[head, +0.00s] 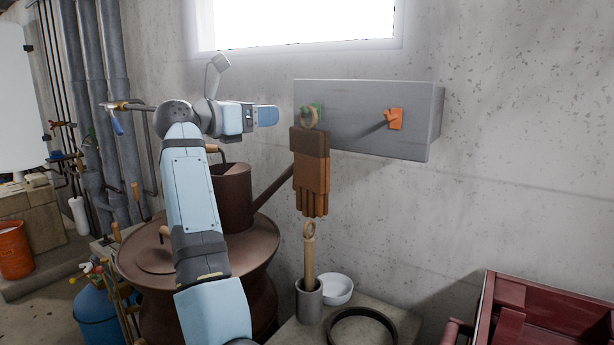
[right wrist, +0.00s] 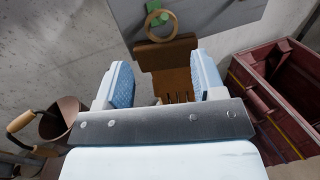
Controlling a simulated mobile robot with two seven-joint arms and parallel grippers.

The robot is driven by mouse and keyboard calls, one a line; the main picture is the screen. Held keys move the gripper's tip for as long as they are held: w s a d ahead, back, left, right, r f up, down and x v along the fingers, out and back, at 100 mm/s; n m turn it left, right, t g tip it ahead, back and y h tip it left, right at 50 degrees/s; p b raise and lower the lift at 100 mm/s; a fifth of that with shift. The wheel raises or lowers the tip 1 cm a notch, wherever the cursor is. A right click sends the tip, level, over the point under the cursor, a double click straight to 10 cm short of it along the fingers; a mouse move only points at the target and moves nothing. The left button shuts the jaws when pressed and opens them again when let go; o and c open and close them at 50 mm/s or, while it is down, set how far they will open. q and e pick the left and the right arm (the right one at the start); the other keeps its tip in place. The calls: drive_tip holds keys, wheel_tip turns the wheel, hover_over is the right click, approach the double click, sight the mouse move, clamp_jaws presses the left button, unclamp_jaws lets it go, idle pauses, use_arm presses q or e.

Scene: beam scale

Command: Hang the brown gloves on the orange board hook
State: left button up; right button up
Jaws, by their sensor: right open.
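The brown gloves (head: 311,172) hang below the grey board's left part, their tan ring (head: 309,117) at the green hook (head: 319,109). The orange board hook (head: 394,119) is to the right on the same board and is empty. My right gripper (head: 268,115) is left of the ring in the head view, apart from it. In the right wrist view my right gripper (right wrist: 164,82) is open and empty, its blue pads apart, with the gloves (right wrist: 172,70) beyond them and the ring (right wrist: 160,24) above. My left gripper is not in view.
The grey board (head: 350,100) juts from the wall. Below the gloves stand a wooden-handled tool (head: 309,255) in a grey cup, a white bowl (head: 338,287) and a dark ring. A brown watering can (head: 232,195) is at left; a dark red crate (head: 550,310) is at lower right.

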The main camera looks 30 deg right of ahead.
sight(309, 109)
drive_tip(key=d, duration=0.2)
drive_tip(key=d+p, duration=0.1)
drive_tip(key=d, duration=0.5)
drive_tip(key=shift+w, duration=0.4)
drive_tip(key=d, duration=0.1)
drive_tip(key=d+p, duration=0.1)
drive_tip(key=d, duration=0.1)
drive_tip(key=d+p, duration=0.1)
drive_tip(key=shift+w+d+r, duration=0.1)
drive_tip(key=shift+w+d, duration=0.2)
drive_tip(key=shift+d, duration=0.35)
drive_tip(key=shift+a, duration=0.2)
drive_tip(key=c, duration=0.9)
